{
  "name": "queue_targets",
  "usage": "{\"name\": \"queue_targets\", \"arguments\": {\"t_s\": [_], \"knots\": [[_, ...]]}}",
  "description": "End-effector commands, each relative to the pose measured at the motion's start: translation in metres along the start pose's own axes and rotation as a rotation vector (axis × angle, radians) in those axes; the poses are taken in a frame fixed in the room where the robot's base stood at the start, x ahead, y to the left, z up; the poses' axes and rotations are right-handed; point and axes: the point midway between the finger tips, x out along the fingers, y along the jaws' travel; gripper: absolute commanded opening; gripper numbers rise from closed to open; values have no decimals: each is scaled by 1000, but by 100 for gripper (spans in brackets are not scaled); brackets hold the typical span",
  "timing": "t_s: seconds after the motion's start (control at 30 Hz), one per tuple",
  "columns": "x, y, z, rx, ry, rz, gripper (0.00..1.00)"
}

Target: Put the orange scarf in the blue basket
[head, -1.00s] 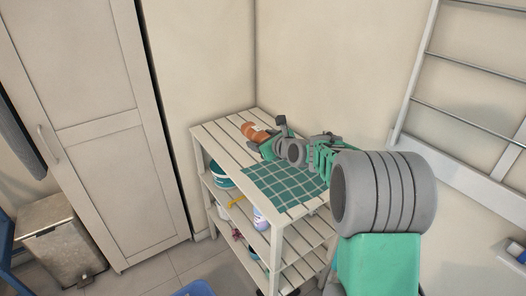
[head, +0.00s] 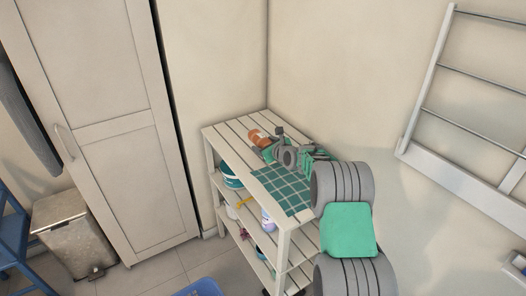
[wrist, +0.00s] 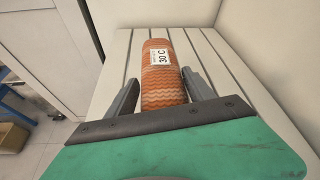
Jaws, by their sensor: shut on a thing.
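The orange scarf (head: 258,137) is a patterned roll at the back of the white slatted shelf unit's top. In the wrist view the scarf (wrist: 163,75) points away from me and bears a white "30 C" label. My gripper (head: 268,146) is shut on it, with one dark finger along each side in the wrist view (wrist: 161,85). I cannot tell whether the scarf is clear of the slats. The blue basket (head: 200,288) shows only as a blue rim at the bottom edge of the head view; the rest is cut off.
The shelf unit (head: 225,135) has a green checked cloth (head: 283,190) on top and a tub (head: 231,176) and bottles below. A metal bin (head: 70,235), a blue chair (head: 14,235) and a tall cabinet (head: 110,130) stand left. A wall rack (head: 440,130) hangs right.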

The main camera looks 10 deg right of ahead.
Motion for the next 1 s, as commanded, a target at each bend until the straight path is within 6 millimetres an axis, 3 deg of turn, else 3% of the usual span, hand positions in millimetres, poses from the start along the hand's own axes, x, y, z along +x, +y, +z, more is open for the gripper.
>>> {"name": "queue_targets", "arguments": {"t_s": [0.17,0.4,1.0], "knots": [[12,0,-4,-2,-3,-1,9],[26,5,-32,-2,-3,-3,9],[30,10,-46,-2,-1,-1,9]]}}
